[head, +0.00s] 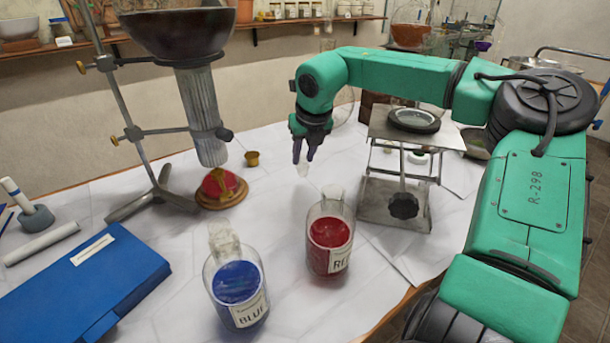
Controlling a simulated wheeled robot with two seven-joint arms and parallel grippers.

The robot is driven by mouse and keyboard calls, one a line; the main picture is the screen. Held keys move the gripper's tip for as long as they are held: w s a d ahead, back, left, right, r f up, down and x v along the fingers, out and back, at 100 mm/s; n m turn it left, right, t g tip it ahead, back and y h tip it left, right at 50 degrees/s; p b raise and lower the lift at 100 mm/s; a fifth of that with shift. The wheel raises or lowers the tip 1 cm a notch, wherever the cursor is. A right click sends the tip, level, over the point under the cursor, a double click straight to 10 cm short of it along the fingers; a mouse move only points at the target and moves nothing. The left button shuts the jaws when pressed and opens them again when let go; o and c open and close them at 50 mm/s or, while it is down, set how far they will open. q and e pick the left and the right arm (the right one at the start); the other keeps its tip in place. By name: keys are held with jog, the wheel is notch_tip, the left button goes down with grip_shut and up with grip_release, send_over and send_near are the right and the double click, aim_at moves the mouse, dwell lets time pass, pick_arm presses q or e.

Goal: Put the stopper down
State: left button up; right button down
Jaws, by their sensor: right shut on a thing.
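My right gripper (304,157) points down over the white table, shut on a small clear glass stopper (303,170). The stopper hangs between and just below the dark fingertips, behind and a little left of the red bottle's neck in the picture. Whether its lower end touches anything is hard to tell. The red bottle (330,235) stands upright, labelled "RE…", with a clear glass neck. The blue bottle (238,283), labelled "BLUE", stands at the front left with a glass piece at its neck. My left gripper is not in view.
A blue box or folder (85,285) lies front left. A metal stand (150,195) holds a large bowl (180,35) and ribbed column over a red item on a wooden base (222,203). A small brass cup (252,158) is beside it. A lab jack (395,205) stands right.

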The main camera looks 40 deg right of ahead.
aim_at(305, 168)
notch_tip(305, 168, down, 5)
jog(key=shift+w+d+f, duration=0.1)
jog(key=shift+d+f, duration=0.05)
jog(key=shift+f, duration=0.05)
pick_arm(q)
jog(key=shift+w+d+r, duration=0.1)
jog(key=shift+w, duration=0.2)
pick_arm(e)
jog(key=shift+r, duration=0.1)
jog(key=shift+b, duration=0.3)
jog(key=c, duration=0.6)
grip_release()
jog(key=shift+c, duration=0.2)
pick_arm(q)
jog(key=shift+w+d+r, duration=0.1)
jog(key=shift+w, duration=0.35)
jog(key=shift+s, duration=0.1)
